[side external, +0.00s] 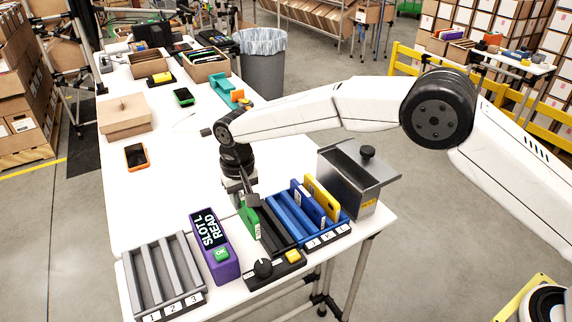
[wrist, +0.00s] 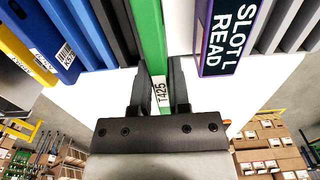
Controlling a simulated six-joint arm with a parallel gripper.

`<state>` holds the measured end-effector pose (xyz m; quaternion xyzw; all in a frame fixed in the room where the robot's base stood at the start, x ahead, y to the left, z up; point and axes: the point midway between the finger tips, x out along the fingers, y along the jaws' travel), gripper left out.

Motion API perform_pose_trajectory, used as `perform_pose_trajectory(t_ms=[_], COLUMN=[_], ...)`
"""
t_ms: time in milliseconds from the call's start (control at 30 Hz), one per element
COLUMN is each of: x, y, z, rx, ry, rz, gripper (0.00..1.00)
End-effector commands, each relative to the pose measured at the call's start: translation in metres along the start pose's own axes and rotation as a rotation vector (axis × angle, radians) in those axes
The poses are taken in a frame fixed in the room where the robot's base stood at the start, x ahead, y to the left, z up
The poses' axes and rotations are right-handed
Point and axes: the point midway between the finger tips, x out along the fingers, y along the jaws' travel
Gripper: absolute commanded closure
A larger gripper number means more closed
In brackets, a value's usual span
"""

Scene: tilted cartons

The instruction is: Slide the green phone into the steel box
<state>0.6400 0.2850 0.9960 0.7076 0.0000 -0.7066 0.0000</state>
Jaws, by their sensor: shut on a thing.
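A green slab (side external: 249,217) with a white label reading T425 is upright between the fingers of my gripper (side external: 243,199); it also shows in the wrist view (wrist: 151,35). My gripper (wrist: 160,85) is shut on it. The slab is between the purple reader and the black rack; I cannot tell whether its lower edge touches anything. A phone in a green case (side external: 183,96) lies flat farther back on the table, away from my gripper. The steel box (side external: 345,179) stands at the right edge; its black-knobbed lid (side external: 382,172) sits askew, overhanging to the right.
A black rack (side external: 271,226) and a blue rack (side external: 292,221) holding blue and yellow slabs stand before the box. An orange phone (side external: 136,156) lies left; mid-table is clear.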

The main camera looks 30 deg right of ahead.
Motion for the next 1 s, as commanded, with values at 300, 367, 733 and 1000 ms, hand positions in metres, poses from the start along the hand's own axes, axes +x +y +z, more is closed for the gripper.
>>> perform_pose_trajectory(t_ms=[300,367,733,1000], x=[-0.007,-0.01,-0.039,-0.06], y=[0.021,0.032,0.142,0.232], z=[-0.007,-0.01,-0.025,-0.018], rx=[0.004,0.005,0.007,0.006], ry=[0.002,0.002,0.003,0.003], rz=[-0.001,-0.001,-0.001,0.0], gripper=[1.0,1.0,1.0,1.0])
